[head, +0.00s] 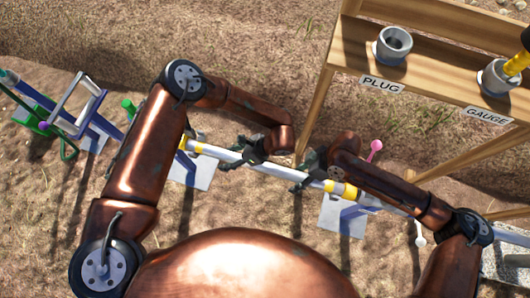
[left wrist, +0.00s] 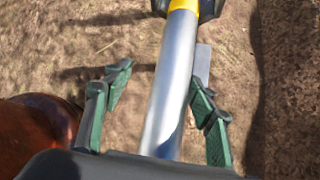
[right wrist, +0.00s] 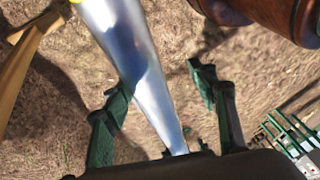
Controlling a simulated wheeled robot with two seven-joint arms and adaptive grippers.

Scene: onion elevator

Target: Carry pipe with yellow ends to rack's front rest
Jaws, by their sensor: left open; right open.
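The grey pipe with yellow ends (head: 225,153) runs slantwise across the middle of the head view, with one yellow band at its left end and another near its right end. My left gripper (head: 243,160) is open around its left part. In the left wrist view the pipe (left wrist: 172,85) passes between the open fingers (left wrist: 158,105), its yellow end at the top. My right gripper (head: 308,172) is open around its right part. In the right wrist view the pipe (right wrist: 130,55) runs between the fingers, closer to the left one. I cannot tell which support is the rack's front rest.
A wooden shelf (head: 440,88) stands at upper right, with grey sockets labelled PLUG (head: 393,45) and GAUGE. Pale plates (head: 342,218) with blue posts stand near the pipe's ends. A pink knob (head: 375,146) shows beside my right arm.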

